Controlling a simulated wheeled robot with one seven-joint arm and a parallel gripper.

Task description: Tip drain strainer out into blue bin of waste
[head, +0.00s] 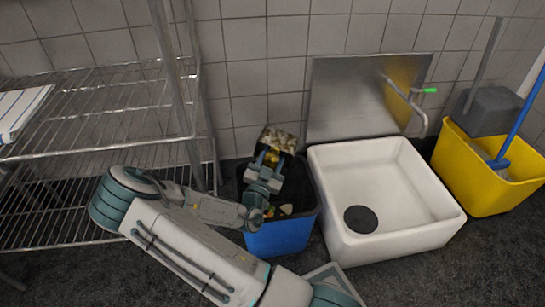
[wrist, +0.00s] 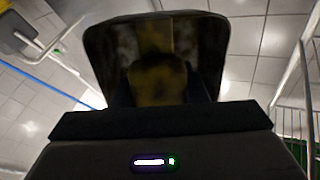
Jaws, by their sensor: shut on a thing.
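My gripper (head: 268,158) is over the back part of the blue bin (head: 283,238). It is shut on the drain strainer (head: 281,138), a squarish piece with a mottled cream and brown face, close to the tiled wall. In the wrist view the strainer (wrist: 128,40) is a dark, wide-rimmed shape with a dull yellow middle, in front of the gripper. Its exact tilt and whether anything is in it are hard to tell. Bits of waste (head: 286,210) in orange, green and pale colours show inside the bin, partly hidden by my arm.
A white sink (head: 380,175) with a dark round drain stands right of the bin, with a metal backsplash (head: 345,100) behind. A yellow mop bucket (head: 480,185) is farther right. A wire rack (head: 100,110) stands at left, with a striped cloth (head: 20,108).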

